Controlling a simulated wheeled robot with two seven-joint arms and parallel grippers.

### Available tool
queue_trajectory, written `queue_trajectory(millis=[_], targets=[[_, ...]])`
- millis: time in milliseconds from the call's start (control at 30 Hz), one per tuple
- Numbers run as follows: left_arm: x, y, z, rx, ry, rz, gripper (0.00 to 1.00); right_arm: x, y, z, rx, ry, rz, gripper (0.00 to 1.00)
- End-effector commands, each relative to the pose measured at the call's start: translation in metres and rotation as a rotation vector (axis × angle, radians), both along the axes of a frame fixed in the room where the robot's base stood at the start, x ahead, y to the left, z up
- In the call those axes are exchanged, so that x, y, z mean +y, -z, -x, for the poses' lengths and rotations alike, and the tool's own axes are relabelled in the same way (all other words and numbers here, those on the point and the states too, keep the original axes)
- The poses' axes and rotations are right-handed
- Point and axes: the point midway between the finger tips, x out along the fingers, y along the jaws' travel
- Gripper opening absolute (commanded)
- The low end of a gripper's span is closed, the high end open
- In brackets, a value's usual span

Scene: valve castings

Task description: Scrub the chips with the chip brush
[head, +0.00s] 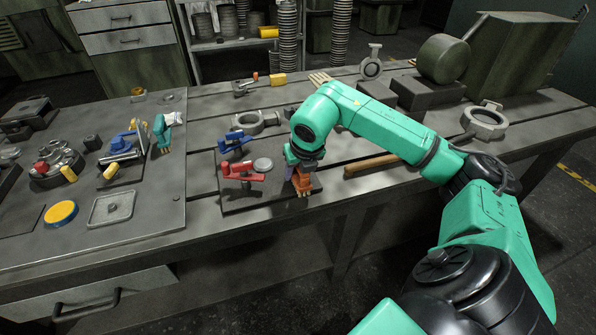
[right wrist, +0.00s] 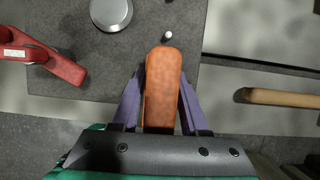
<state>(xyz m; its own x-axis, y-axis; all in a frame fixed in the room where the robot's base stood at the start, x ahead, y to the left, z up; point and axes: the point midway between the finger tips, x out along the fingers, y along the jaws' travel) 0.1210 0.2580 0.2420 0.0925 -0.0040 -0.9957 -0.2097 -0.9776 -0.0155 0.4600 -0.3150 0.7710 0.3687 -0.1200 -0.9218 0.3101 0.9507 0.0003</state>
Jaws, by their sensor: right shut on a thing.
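My right gripper (head: 300,168), with purple fingers, is shut on the orange handle of the chip brush (head: 303,184). It holds the brush over the right front part of a dark plate (head: 238,202). Pale tips, possibly bristles, show at the brush's lower end, close to the plate; I cannot tell whether they touch it. In the right wrist view the orange handle (right wrist: 163,85) sits between the two fingers (right wrist: 161,105) and hides the bristles. I cannot make out chips for certain. My left gripper is not in view.
A red-handled valve (head: 243,172), a blue-handled valve (head: 235,142) and a grey disc (head: 263,164) stand left of the brush. A wooden handle (head: 371,164) lies to the right. The table's front edge is close below the plate.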

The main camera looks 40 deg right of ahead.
Motion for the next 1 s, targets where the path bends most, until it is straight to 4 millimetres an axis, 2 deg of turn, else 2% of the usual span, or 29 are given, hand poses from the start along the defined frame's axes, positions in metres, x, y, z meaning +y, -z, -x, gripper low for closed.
queue_trajectory(millis=[167,400,767,1000], targets=[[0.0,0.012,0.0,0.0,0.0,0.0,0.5,0.003,0.004,0.013,0.002,0.0,0.004,0.0],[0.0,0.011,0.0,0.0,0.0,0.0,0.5,0.005,0.001,0.016,0.003,0.0,0.0,0.0],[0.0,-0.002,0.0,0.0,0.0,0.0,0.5,0.0,-0.002,-0.001,0.002,0.0,-0.001,0.0],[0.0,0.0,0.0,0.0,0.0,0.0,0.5,0.0,-0.001,-0.001,0.001,0.0,0.0,0.0]])
